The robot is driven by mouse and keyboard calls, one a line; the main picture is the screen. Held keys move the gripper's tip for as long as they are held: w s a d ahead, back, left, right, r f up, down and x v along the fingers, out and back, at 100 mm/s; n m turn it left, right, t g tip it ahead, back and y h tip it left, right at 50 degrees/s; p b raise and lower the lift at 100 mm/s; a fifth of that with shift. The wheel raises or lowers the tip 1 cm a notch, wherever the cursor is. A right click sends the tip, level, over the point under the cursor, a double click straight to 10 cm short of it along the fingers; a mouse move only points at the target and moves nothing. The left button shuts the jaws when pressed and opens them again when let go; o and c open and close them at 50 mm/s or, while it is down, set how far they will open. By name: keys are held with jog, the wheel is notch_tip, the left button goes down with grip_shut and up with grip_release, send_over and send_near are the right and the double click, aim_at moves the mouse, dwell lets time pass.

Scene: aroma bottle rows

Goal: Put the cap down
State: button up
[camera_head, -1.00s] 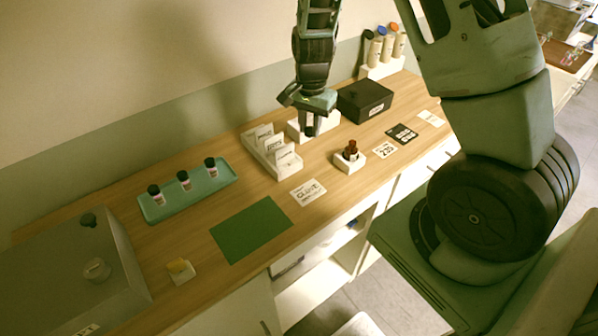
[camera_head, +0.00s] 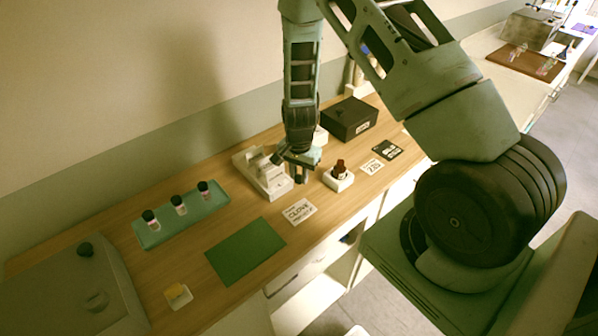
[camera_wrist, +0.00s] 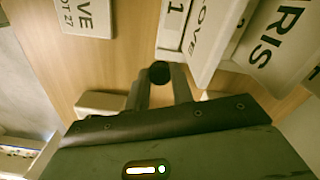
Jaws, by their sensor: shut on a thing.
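My gripper (camera_head: 300,176) is shut on a small black cap (camera_wrist: 159,72), seen between its fingertips in the wrist view. In the head view the gripper hangs over the wooden counter, between the white card rack (camera_head: 268,187) and the amber bottle (camera_head: 340,166). The bottle stands upright in a white holder (camera_head: 338,181), with no black cap visible on it. I cannot tell how high the cap is above the counter.
A clove card (camera_head: 299,211) and a green mat (camera_head: 246,251) lie in front. A teal tray (camera_head: 150,238) holds three black-capped bottles at left. A black box (camera_head: 348,120) stands behind. Bare wood lies between tray and mat.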

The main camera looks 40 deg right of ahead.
aim_at(299, 178)
jog(key=shift+f, duration=0.2)
jog(key=o, duration=1)
jog(key=shift+r, duration=0.15)
notch_tip(299, 178, up, 12)
jog(key=b, duration=0.4)
jog(key=s+a+r+n+y, duration=0.1)
jog(key=s+a+r+n, duration=0.25)
jog(key=a, duration=0.45)
jog(key=s+a+r+n, duration=0.3)
jog(key=a+n, duration=0.2)
jog(key=a, duration=0.3)
jog(key=s+a+r+n, duration=0.2)
jog(key=s+a+n, duration=0.1)
jog(key=s, duration=0.3)
jog(key=s+a+r+n, duration=0.2)
jog(key=s+n, duration=0.3)
jog(key=s, duration=0.1)
jog(key=s+a+r+n, duration=0.1)
jog(key=s+a+n, duration=0.2)
jog(key=s+n, duration=0.1)
jog(key=shift+s+a+r, duration=0.15)
jog(key=shift+s+r, duration=0.05)
jog(key=shift+s, duration=0.25)
jog(key=shift+s+a+r, duration=0.15)
jog(key=shift+s+r, duration=0.05)
jog(key=shift+s, duration=0.25)
